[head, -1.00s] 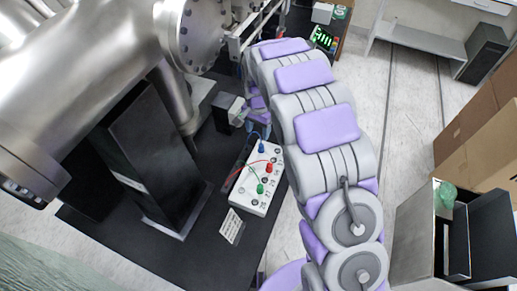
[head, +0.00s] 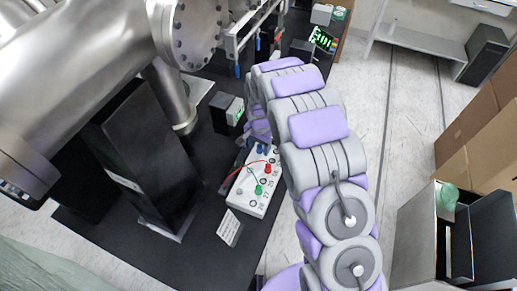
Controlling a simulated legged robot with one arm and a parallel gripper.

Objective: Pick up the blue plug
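A white socket box (head: 239,197) lies on the dark table, with a red plug (head: 267,168) and a green plug (head: 258,189) in its top and thin red and green wires. My gripper (head: 256,147) is at the far end of this box, low over its top. Blue parts show there, but I cannot tell the blue plug from the gripper's own fingers. The arm partly covers that end. Whether the fingers are open or shut on the plug is too small to tell.
A tall black panel (head: 140,160) and large steel vessel parts (head: 70,70) stand left of the box. Cardboard boxes (head: 487,135) are at the right.

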